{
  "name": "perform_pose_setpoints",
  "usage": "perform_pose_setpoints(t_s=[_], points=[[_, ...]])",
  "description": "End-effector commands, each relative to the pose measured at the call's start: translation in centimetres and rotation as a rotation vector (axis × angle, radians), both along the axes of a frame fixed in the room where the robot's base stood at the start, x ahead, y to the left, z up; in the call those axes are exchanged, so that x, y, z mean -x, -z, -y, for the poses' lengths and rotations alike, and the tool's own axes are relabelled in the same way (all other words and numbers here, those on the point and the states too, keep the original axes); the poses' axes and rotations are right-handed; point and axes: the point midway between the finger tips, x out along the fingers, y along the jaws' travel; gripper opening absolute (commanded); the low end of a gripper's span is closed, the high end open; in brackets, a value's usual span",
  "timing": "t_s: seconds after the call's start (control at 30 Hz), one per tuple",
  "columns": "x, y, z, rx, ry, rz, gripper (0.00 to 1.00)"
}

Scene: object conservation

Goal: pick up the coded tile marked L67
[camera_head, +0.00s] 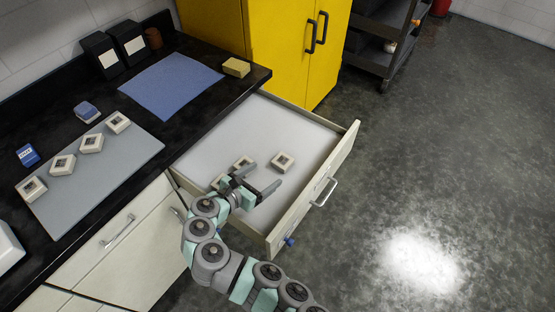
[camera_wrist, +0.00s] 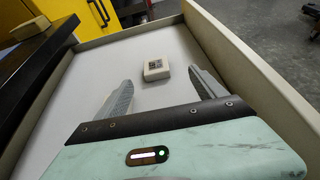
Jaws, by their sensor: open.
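Several small cream tiles with dark square codes are in view; I cannot read L67 on any of them. In the open drawer (camera_head: 232,131), one tile (camera_head: 282,162) lies alone to the right of the others. A second tile (camera_head: 243,162) and a third tile (camera_head: 217,182) lie by my gripper, the third partly hidden by it. My gripper (camera_head: 264,178) is open and empty over the drawer. In the wrist view one tile (camera_wrist: 157,69) lies flat ahead, in line with the gap between the fingertips (camera_wrist: 160,80).
Several more tiles sit on a grey mat (camera_head: 130,160) on the black counter, near two blue boxes (camera_head: 86,111) (camera_head: 27,155). A blue cloth (camera_head: 172,84) and a tan block (camera_head: 236,67) lie behind. The drawer walls (camera_head: 340,165) surround the tiles. A yellow cabinet (camera_head: 285,45) stands beyond.

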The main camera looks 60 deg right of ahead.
Motion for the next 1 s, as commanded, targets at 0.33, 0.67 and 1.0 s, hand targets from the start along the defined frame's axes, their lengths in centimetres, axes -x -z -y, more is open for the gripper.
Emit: perform_pose_setpoints(t_s=[0.33,0.67,1.0], points=[[0.5,2.0,2.4,0.001,0.003,0.003,0.80],[0.9,3.5,5.7,0.000,-0.001,0.003,0.80],[1.2,5.3,9.7,0.000,0.000,0.003,0.80]])
